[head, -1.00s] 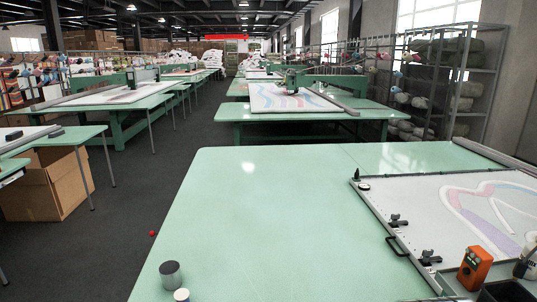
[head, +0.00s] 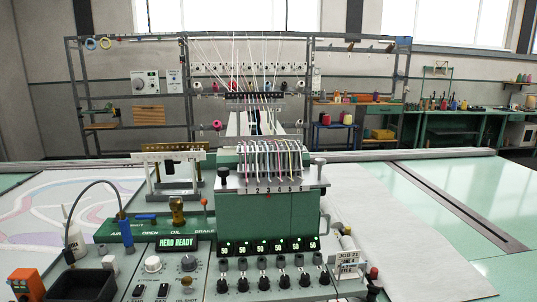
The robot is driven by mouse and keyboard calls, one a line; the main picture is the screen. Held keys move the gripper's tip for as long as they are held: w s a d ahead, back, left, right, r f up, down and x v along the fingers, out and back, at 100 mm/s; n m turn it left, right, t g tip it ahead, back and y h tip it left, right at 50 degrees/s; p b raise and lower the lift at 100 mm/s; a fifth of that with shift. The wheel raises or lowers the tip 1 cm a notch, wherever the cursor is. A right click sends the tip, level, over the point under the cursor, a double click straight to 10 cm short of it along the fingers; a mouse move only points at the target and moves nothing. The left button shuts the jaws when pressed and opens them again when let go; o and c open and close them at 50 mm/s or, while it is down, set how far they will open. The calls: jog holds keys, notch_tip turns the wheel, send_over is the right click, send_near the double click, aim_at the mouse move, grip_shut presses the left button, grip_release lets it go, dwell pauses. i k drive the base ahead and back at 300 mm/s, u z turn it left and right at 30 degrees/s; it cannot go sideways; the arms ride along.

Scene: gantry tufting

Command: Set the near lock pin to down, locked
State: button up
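No part clearly marked as the near lock pin can be made out in the head view. The green tufting head (head: 265,220) stands in the middle, with a numbered row of threads on top. A dark-topped knob (head: 223,173) stands at its upper left and a grey-topped knob (head: 318,163) at its upper right. I cannot tell whether either is a lock pin, or whether it is up or down. The control panel (head: 160,268) in front has dials and a lit "HEAD READY" display (head: 177,244). My gripper is not in view.
A white bottle (head: 73,235), an orange device (head: 22,281) and a black bin (head: 82,284) are at the left. A patterned canvas (head: 60,190) lies behind them. White sheet (head: 375,220) and green table (head: 500,190) lie right. A yarn rack (head: 250,90) stands behind.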

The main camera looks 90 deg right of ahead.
aim_at(320, 162)
jog(key=z, duration=3.2)
